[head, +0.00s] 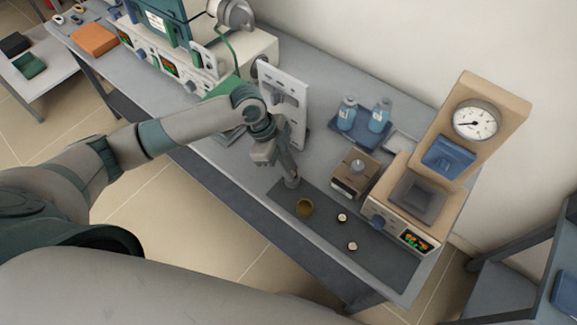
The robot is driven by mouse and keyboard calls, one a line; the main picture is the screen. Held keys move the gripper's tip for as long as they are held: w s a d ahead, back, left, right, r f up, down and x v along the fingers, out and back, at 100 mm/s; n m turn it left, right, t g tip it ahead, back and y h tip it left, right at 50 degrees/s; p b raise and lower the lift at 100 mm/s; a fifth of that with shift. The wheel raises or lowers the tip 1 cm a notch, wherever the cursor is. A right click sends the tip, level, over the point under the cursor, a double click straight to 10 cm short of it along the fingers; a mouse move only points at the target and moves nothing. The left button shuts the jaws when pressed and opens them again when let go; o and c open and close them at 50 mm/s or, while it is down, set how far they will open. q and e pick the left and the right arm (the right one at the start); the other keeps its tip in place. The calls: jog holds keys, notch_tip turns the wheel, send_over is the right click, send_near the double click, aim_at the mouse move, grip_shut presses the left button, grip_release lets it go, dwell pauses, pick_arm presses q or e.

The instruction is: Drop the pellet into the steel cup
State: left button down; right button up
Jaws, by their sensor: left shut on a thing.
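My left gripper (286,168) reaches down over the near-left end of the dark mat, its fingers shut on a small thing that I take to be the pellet. The pellet itself is hidden by the fingers and too small to make out. A small grey cylinder, which looks like the steel cup (292,183), is right at the fingertips. I cannot tell whether the fingers touch it or are just above it. My right gripper is out of view.
On the dark mat (382,254) stand a brass-coloured cup (305,208) and two small dark pieces with pale tops (342,218) (352,246). Behind are a brown box (354,183), blue-labelled bottles (379,118), a furnace with a dial (476,121) and a pale upright panel (290,90).

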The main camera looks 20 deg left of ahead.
pick_arm(q)
jog(key=shift+f, duration=0.1)
dwell(0.4)
dwell(0.3)
jog(key=c, duration=1.6)
grip_release()
jog(key=shift+o, duration=0.3)
jog(key=b+v, duration=0.2)
jog(key=v, duration=1.5)
jog(key=shift+a+b, duration=0.15)
jog(key=shift+b, duration=0.2)
